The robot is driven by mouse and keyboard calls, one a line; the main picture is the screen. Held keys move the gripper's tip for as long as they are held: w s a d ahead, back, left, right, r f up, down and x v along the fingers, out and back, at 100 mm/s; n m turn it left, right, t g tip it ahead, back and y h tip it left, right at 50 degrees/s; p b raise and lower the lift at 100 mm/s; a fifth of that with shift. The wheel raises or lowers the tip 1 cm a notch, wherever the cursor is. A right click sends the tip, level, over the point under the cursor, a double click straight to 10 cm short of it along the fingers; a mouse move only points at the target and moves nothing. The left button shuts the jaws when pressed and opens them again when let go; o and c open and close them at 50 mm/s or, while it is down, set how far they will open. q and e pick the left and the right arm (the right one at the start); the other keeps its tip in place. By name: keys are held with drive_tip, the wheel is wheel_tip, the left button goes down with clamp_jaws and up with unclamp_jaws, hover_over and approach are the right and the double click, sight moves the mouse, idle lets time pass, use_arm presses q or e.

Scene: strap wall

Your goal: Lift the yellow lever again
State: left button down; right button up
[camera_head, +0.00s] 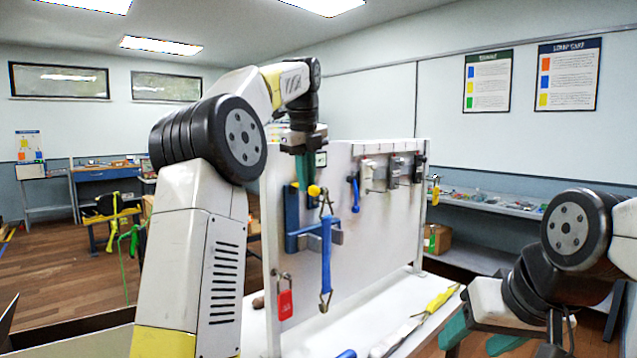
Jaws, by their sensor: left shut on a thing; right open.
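The yellow lever (314,190) shows as a small yellow knob on the left part of the upright white panel (375,240), beside a blue bracket (291,215). My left gripper (303,178) reaches down from above with its green fingers shut at the lever; the fingers hide most of it. A blue strap (326,250) with metal hooks hangs just below and to the right of the lever. My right gripper (480,338) is open and empty at the lower right, apart from the panel.
A red padlock (286,303) hangs at the panel's lower left. Several fittings, one with a blue handle (355,193), line its upper right. A yellow-handled strap (440,300) lies on the white bench top in front. A shelf (490,205) stands behind at right.

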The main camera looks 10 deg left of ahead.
idle(0.4)
use_arm(q)
drive_tip(key=c, duration=1.5)
unclamp_jaws()
drive_tip(key=shift+r, duration=0.15)
drive_tip(key=v, duration=0.7)
drive_tip(key=shift+r, duration=0.25)
drive_tip(key=shift+s, duration=0.1)
